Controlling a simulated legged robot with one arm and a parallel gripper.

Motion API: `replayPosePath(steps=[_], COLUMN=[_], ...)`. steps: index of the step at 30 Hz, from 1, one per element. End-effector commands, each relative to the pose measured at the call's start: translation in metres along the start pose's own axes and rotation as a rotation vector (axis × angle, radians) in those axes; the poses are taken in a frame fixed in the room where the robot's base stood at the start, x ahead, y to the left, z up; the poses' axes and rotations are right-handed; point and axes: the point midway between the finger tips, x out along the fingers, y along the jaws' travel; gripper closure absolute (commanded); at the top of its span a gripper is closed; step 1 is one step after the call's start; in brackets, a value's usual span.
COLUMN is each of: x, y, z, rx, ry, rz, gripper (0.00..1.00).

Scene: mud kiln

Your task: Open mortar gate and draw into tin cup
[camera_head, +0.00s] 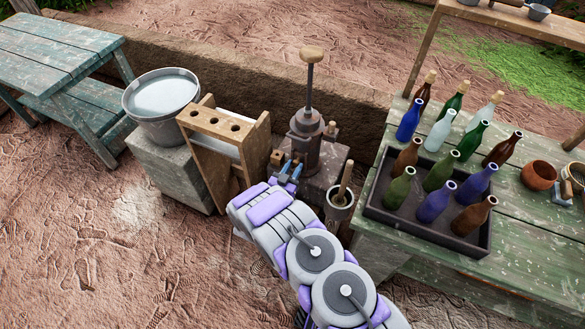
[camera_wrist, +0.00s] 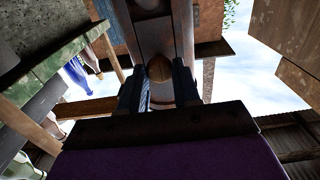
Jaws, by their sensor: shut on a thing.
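A dark metal mortar machine (camera_head: 306,130) stands on a stone block, with a tall plunger rod topped by a wooden knob. My gripper (camera_head: 290,168) is at its lower front. In the wrist view my gripper (camera_wrist: 160,88) has its two dark fingers closed around a small rounded wooden knob (camera_wrist: 159,68), in front of a grey metal pipe. I cannot tell whether the gate behind this knob is open. A small metal cup-like thing (camera_head: 574,172), possibly the tin cup, is cut off at the right edge of the table.
A bucket of pale liquid (camera_head: 163,97) and a wooden rack (camera_head: 222,124) stand left of the machine. A pot with a wooden handle (camera_head: 339,203) stands close to my arm. A bottle tray (camera_head: 402,226) sits on the green table (camera_head: 535,232). Open ground lies at left.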

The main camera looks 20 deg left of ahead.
Motion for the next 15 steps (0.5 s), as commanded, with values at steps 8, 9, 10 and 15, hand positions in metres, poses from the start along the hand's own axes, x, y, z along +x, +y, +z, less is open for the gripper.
replayPosePath(steps=[8, 9, 10, 15], x=[-0.0002, -0.0002, -0.0002, -0.0003], y=[-0.0008, -0.0008, -0.0008, -0.0009], z=[-0.0001, -0.0001, -0.0001, 0.0], rx=[0.001, 0.0, 0.0, 0.0], ry=[0.0, 0.0, 0.0, 0.0], rz=[-0.002, -0.002, -0.002, -0.002], gripper=[1.0, 1.0, 1.0, 1.0])
